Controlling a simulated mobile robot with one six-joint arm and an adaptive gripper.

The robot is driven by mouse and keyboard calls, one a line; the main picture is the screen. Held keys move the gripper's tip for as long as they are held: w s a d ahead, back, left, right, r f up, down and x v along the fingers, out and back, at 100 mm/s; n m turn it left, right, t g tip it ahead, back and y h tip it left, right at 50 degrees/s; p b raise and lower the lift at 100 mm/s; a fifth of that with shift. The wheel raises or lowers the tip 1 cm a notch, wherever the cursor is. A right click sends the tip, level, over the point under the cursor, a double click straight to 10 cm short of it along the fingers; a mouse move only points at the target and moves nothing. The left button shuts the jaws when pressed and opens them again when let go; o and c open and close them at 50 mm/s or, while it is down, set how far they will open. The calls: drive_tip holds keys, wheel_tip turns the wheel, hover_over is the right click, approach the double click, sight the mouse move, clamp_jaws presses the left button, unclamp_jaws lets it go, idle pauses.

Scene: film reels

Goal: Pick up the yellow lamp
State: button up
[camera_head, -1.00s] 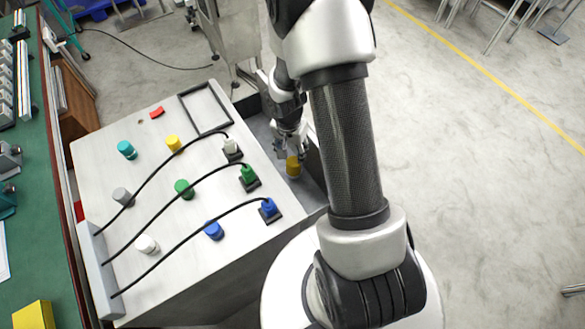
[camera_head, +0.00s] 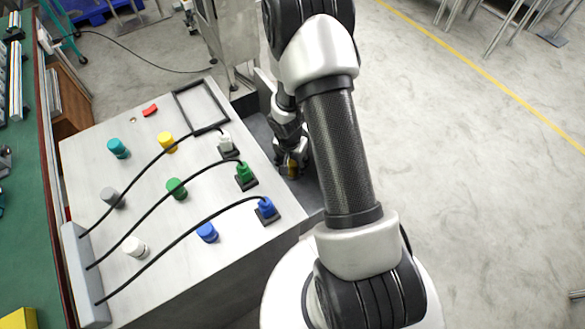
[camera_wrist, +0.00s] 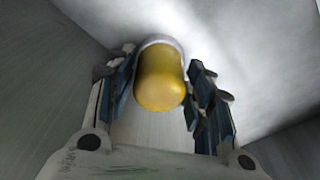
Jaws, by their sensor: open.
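The yellow lamp (camera_head: 293,171) is a short amber-yellow cylinder in the grey recess beside the white panel. In the wrist view the lamp (camera_wrist: 160,82) has a rounded end and a pale ring at its far end. In the wrist view my gripper (camera_wrist: 163,75) is open, with one finger on each side of the lamp. A gap shows on the left; on the right the finger is very close, and I cannot tell if it touches.
The white panel (camera_head: 80,160) stands left of my gripper. It carries another yellow cap (camera_head: 167,141), several coloured caps, a black frame (camera_head: 200,105) and three cabled plugs, including a blue plug (camera_head: 266,208).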

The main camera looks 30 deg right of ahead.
drive_tip(key=shift+c, duration=0.4)
drive_tip(key=c, duration=0.7)
